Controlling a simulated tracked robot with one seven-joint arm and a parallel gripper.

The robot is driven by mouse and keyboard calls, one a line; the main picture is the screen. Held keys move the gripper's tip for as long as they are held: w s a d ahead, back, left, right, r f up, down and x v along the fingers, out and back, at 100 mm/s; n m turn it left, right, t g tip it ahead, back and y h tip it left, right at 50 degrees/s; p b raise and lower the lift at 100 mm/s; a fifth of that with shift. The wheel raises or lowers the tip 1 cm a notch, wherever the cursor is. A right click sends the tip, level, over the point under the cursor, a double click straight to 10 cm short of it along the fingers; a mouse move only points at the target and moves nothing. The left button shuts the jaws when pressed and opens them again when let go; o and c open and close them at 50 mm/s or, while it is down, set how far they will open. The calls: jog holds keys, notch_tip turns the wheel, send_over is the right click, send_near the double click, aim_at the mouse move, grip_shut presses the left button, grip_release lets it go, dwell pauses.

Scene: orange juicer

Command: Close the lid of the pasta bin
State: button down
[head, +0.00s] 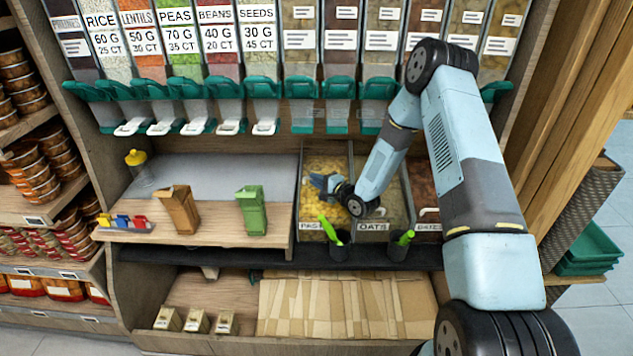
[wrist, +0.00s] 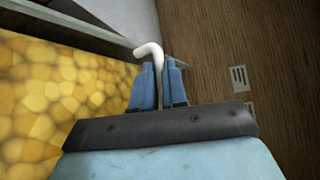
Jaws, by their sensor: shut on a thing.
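The pasta bin (head: 312,227) is the left of three bins on the shelf, with yellow pasta inside. The pasta also fills the left of the wrist view. My gripper (head: 319,182) is over the pasta bin. In the wrist view my gripper (wrist: 160,82) has its two blue fingers shut on a bent white handle (wrist: 149,49), whose tip sticks out beyond them. A pale strip (wrist: 85,27) runs behind the handle. The lid panel itself is hard to make out, so I cannot tell its exact angle.
The oats bin (head: 374,227) and dates bin (head: 428,227) stand to the right. Black cups with green scoops (head: 329,229) hang in front. Dispensers with green spouts (head: 264,88) line the wall above. Brown (head: 179,211) and green (head: 251,211) bags stand on the left counter.

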jog(key=shift+f, duration=0.1)
jog(key=s, duration=0.2)
jog(key=s+f, duration=0.1)
jog(key=s, duration=0.1)
jog(key=shift+s+f, duration=0.1)
jog(key=c, duration=1.4)
grip_release()
jog(key=shift+c, duration=0.2)
jog(key=v, duration=1.3)
jog(key=shift+s+d, duration=0.15)
jog(key=shift+s, duration=0.1)
